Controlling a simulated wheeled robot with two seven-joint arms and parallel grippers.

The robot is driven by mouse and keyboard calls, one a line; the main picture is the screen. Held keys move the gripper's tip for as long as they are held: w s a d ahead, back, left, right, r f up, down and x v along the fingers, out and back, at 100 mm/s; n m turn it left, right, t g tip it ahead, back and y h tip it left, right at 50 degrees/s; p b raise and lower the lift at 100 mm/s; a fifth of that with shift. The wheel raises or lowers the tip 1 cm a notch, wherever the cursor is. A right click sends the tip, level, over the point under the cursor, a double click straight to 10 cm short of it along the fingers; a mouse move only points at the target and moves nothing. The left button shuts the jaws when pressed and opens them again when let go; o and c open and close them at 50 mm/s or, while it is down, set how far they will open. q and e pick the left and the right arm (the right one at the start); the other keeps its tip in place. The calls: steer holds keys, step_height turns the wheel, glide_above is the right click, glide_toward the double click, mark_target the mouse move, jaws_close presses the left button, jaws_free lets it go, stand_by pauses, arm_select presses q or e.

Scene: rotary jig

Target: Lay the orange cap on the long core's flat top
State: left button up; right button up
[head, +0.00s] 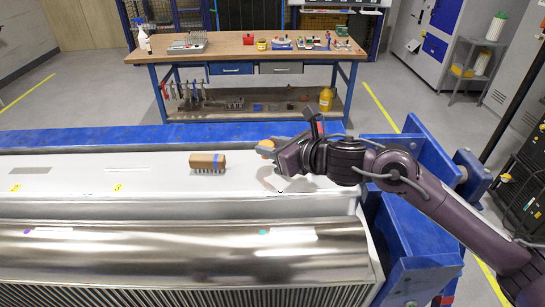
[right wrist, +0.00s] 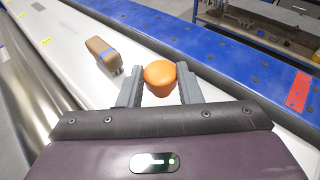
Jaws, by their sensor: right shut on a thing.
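The orange cap (right wrist: 159,76) is held between the two grey fingers of my right gripper (right wrist: 160,92) in the right wrist view. In the head view the orange cap (head: 265,148) shows at the tip of my right gripper (head: 274,150), above the far right part of the white flat top. The long core (head: 80,182) has a white flat top running across the head view. From these views I cannot tell how high the cap is above it. My left gripper is not in view.
A brown brush (head: 208,162) with a blue band stands on the white top, left of my right gripper. A shiny metal roller (head: 180,245) lies in front, blue beams (head: 80,138) behind. A workbench (head: 250,47) with tools stands farther back. The white top's left part is mostly clear.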

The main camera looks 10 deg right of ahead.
mark_target(273, 173)
step_height(273, 173, down, 4)
steer(key=shift+r+p, duration=0.25)
steer(key=shift+p, duration=0.05)
steer(key=shift+f, duration=0.15)
steer(key=shift+f, duration=0.2)
steer(key=o, duration=0.9)
steer(key=shift+o, duration=0.2)
steer(key=shift+r, duration=0.1)
